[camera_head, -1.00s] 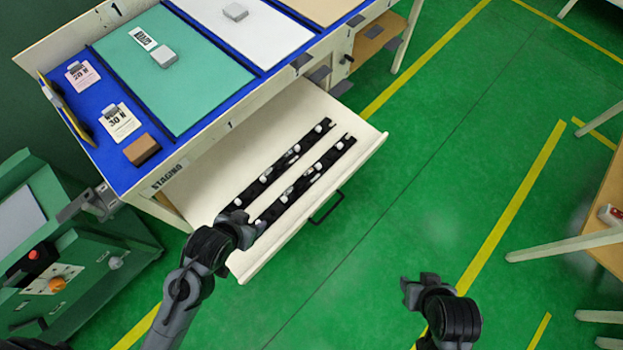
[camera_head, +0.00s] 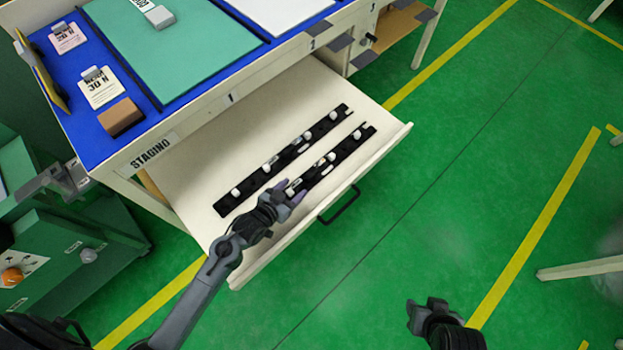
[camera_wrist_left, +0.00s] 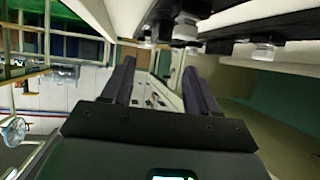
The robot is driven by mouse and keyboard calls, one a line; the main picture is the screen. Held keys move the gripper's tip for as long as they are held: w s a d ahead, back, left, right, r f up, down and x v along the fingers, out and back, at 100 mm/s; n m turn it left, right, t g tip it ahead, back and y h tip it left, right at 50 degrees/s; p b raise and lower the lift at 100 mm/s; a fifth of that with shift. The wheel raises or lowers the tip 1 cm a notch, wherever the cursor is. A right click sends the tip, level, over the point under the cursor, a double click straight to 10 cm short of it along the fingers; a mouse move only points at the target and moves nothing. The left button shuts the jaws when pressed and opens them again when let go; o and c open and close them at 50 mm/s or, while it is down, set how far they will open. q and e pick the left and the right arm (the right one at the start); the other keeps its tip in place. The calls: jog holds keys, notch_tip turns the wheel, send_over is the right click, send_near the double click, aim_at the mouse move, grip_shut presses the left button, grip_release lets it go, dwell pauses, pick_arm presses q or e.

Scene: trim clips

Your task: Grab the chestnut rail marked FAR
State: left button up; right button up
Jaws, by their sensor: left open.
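Two dark, nearly black rails with pale round clips lie side by side in the open drawer (camera_head: 190,190). The rail farther from the drawer front (camera_head: 250,182) shows whole. The rail nearer the drawer front (camera_head: 343,147) has its lower-left end hidden by my left gripper. No FAR marking is legible, and neither rail looks chestnut. My left gripper (camera_head: 290,190) is open over the nearer rail's lower-left part; I cannot tell whether it touches. Its spread fingers show empty in the left wrist view (camera_wrist_left: 158,80), with dark rail undersides and clear clips beyond. My right gripper (camera_head: 425,308) is away over the floor.
The drawer front with its handle (camera_head: 338,204) borders the near side. The bench top (camera_head: 185,60) with a green mat, cards and a brown block (camera_head: 121,116) stands above the drawer. A green machine (camera_head: 70,250) stands at left.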

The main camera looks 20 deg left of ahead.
aim_at(311, 174)
pick_arm(q)
jog(key=b+x, duration=0.1)
jog(key=x, duration=0.3)
jog(key=shift+w+d+f+b, duration=0.1)
jog(key=shift+w+f+b, duration=0.15)
jog(key=shift+b, duration=0.35)
jog(key=b+x, duration=0.3)
jog(key=shift+w+f, duration=0.3)
jog(key=shift+w+d, duration=0.15)
jog(key=shift+w, duration=0.3)
jog(key=shift+s, duration=0.1)
jog(key=shift+c, duration=0.2)
grip_shut()
